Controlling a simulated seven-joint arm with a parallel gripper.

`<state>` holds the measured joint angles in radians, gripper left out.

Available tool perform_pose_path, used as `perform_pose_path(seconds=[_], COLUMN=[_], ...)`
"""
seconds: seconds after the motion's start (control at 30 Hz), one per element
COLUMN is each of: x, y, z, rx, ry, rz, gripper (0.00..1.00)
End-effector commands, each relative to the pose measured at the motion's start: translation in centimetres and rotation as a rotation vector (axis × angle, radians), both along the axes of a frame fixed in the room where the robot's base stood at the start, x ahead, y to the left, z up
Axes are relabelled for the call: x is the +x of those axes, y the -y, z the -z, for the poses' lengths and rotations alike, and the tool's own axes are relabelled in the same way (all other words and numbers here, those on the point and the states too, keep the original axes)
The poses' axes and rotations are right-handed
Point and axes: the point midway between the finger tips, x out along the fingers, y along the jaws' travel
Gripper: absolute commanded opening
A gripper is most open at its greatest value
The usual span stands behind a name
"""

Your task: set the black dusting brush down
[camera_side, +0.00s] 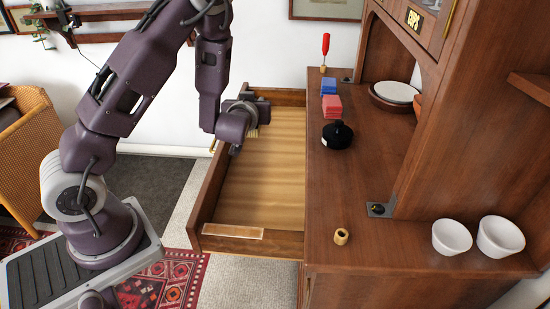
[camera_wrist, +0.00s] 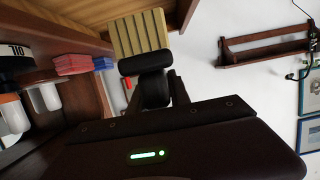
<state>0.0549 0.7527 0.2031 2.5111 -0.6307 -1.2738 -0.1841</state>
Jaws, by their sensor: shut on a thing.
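The black dusting brush (camera_wrist: 146,64) is in my gripper (camera_wrist: 155,90), seen in the wrist view. Its black handle sits between the two dark fingers, and its ribbed, straw-coloured bristles (camera_wrist: 138,32) point away from the hand. In the side view my gripper (camera_side: 242,122) is over the open drawer (camera_side: 262,175), near its left wall. A small straw-coloured patch of the bristles (camera_side: 252,132) shows beside the hand; the arm hides most of the brush. The brush appears to be in the air, above the bare drawer bottom.
On the wooden counter (camera_side: 350,210) stand a red-handled tool (camera_side: 325,47), blue blocks (camera_side: 329,86), red blocks (camera_side: 332,106), a black lidded pot (camera_side: 337,135), a small wooden ring (camera_side: 341,236) and white bowls (camera_side: 451,238). The drawer looks empty.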

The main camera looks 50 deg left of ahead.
Motion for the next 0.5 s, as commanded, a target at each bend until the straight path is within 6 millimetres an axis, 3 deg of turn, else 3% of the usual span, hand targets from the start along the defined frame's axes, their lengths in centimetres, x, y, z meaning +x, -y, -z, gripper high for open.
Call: perform_pose_path(seconds=[0.03,0.13,0.5], x=[-0.1,0.0,0.0], y=[0.0,0.0,0.0], z=[1.8,4.9,12.7], rx=[0.000,-0.001,0.000], ry=[-0.009,-0.006,-0.001], rz=[0.000,0.000,0.000], gripper=[0.00,0.00,0.00])
